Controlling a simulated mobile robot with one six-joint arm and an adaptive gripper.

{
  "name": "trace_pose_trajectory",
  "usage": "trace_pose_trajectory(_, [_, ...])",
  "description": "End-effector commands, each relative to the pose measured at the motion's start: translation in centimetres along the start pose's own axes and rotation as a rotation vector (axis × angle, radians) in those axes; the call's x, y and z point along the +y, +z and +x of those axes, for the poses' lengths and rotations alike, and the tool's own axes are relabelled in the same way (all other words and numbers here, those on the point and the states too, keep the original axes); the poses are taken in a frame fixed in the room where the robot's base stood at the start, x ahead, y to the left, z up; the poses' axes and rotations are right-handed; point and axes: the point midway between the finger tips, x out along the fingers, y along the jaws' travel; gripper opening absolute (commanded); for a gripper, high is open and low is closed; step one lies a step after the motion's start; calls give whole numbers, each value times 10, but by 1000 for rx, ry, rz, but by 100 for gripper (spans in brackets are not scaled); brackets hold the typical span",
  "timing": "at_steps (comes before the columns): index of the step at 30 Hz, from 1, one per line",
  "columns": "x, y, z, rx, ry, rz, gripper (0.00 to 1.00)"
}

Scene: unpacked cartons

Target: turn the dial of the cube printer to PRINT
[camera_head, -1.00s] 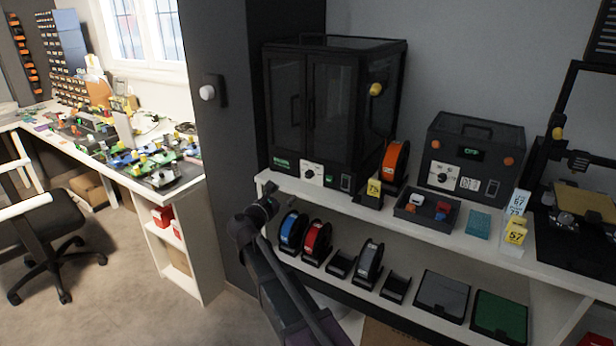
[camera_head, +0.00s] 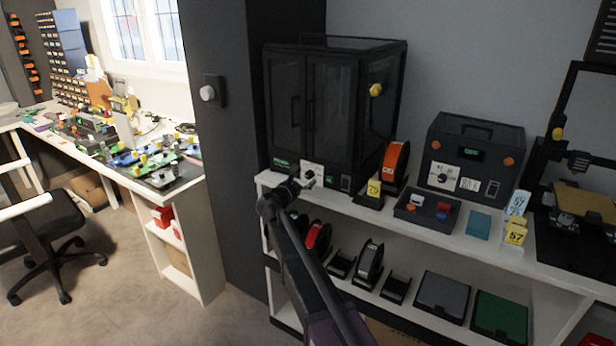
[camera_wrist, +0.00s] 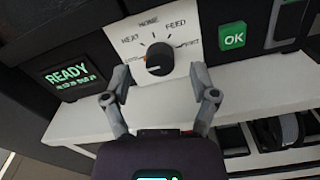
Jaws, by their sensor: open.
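The cube printer (camera_head: 335,110) is a tall black cabinet with glazed doors on the white shelf. Its black dial (camera_wrist: 160,58) sits on a white plate in the wrist view, with labels around it including HEAT, HOME and FEED; the rightmost label looks like PRINT. I cannot surely tell which label the dial points to. A green READY display (camera_wrist: 70,76) is left of the plate and a green OK button (camera_wrist: 232,36) right of it. My gripper (camera_wrist: 160,80) is open and empty, its fingers just short of the dial, one to each side. In the head view my gripper (camera_head: 300,183) partly covers the dial plate.
The white shelf (camera_head: 400,222) runs below the printer. A smaller black machine (camera_head: 470,155) is farther right. Spools (camera_head: 370,262) stand on the lower shelf.

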Motion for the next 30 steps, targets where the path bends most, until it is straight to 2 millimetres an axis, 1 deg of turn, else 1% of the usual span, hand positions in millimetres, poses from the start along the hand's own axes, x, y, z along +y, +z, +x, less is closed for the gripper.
trace_pose_trajectory(1, [2, 0, 7, 0, 0, 0, 76])
trace_pose_trajectory(3, [1, 0, 14, 0, 0, 0, 76])
trace_pose_trajectory(7, [0, 0, 21, 0, -1, 0, 76])
trace_pose_trajectory(19, [0, 0, 24, 0, 0, 0, 76])
trace_pose_trajectory(20, [0, 0, 24, 0, 0, 0, 67])
trace_pose_trajectory(21, [0, 0, 24, 0, 0, 0, 55])
trace_pose_trajectory(23, [0, 0, 24, 0, 0, 0, 37])
trace_pose_trajectory(24, [0, 0, 24, 0, 0, 0, 25])
trace_pose_trajectory(26, [0, 0, 24, 0, 0, 0, 7])
trace_pose_trajectory(27, [0, 0, 24, 0, 1, 0, 0])
trace_pose_trajectory(30, [0, 0, 24, 0, 1, 0, 0])
